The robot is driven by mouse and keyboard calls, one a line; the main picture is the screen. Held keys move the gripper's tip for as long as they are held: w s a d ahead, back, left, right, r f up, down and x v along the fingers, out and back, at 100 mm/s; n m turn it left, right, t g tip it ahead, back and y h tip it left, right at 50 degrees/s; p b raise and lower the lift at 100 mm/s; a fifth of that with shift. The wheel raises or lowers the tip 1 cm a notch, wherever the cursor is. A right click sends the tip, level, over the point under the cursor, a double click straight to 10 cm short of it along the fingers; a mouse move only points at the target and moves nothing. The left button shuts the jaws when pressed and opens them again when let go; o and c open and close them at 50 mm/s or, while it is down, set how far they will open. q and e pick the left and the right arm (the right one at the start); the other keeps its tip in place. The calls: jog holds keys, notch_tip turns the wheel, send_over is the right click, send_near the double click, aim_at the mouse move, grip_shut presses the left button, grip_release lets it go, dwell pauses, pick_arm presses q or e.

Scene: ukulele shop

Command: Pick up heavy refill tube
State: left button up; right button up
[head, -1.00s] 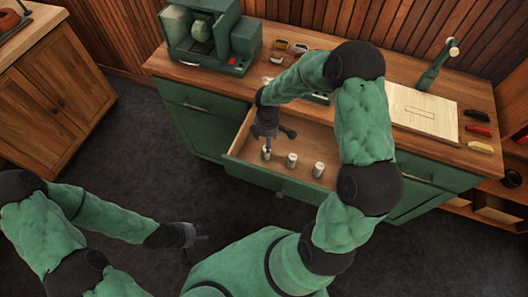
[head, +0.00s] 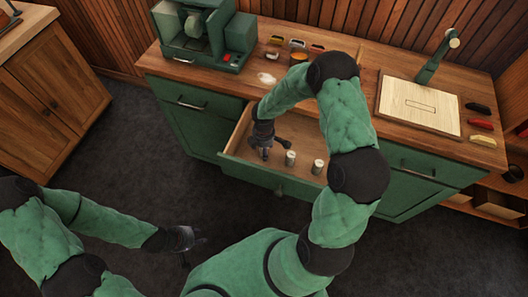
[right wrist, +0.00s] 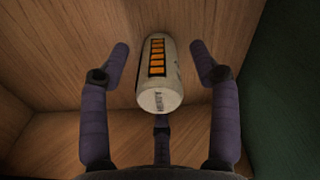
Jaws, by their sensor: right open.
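A pale refill tube (right wrist: 158,72) with a column of orange bars and the word HEAVY on it is in the right wrist view. It lies between the spread fingers of my right gripper (right wrist: 160,58), with a gap on both sides. In the head view my right gripper (head: 264,150) reaches down into the open drawer (head: 232,160) at its left part and hides that tube. Two other pale tubes, a middle one (head: 290,158) and a right one (head: 317,167), stand in the drawer to its right. My left gripper (head: 192,246) is open and empty above the dark floor.
The drawer walls stand close around my right gripper. The wooden counter (head: 350,85) above carries a green machine (head: 200,35), a pale board (head: 420,103) and small coloured items. A wooden cabinet (head: 50,95) stands at the left. The floor between is clear.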

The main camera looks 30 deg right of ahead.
jog(key=shift+f, duration=0.55)
jog(key=c, duration=1.2)
jog(key=shift+r, duration=0.1)
